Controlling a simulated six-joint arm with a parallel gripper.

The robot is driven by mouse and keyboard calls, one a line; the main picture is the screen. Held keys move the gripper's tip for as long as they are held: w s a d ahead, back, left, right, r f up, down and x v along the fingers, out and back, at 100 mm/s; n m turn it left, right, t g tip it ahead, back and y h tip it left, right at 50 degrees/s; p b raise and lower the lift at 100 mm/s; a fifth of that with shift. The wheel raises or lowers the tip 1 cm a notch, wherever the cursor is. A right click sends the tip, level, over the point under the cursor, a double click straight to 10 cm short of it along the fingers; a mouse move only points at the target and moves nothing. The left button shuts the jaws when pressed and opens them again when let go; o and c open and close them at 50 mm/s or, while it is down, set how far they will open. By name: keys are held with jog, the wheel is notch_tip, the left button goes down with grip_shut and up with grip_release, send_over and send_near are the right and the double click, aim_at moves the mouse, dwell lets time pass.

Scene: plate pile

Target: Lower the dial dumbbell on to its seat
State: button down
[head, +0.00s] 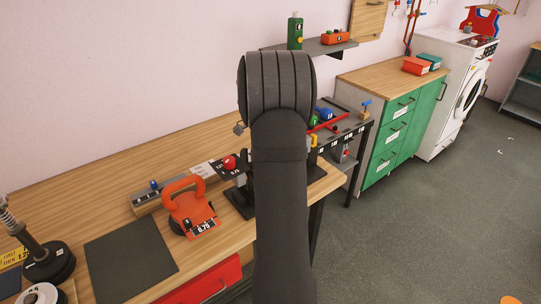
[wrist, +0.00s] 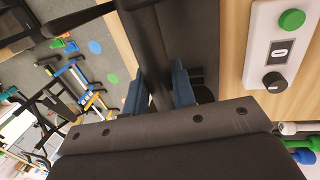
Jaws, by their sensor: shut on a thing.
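In the wrist view my gripper (wrist: 159,92) has its two blue fingers closed around a dark thing (wrist: 172,40), which seems to be the dial dumbbell. I cannot tell whether the dumbbell touches the seat.
A white panel (wrist: 282,40) with a green button and dark dial shows in the wrist view. A green cabinet (head: 392,140) stands right; the floor beyond is mostly clear.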

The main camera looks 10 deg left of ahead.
jog(key=shift+f, duration=2.85)
dwell(0.5)
jog(key=c, duration=1.1)
grip_release()
jog(key=shift+f, duration=0.1)
jog(key=w+r, duration=0.1)
jog(key=r, duration=0.4)
jog(key=a+r, duration=0.1)
jog(key=r, duration=0.5)
jog(key=w+a+r, duration=0.1)
jog(key=r, duration=0.5)
jog(key=shift+w+r, duration=0.1)
jog(key=shift+w, duration=0.25)
jog(key=s+f, duration=0.1)
jog(key=f, duration=0.4)
jog(key=s+d+f, duration=0.1)
jog(key=f, duration=0.5)
jog(key=d+f, duration=0.1)
jog(key=f, duration=0.5)
jog(key=shift+s, duration=0.4)
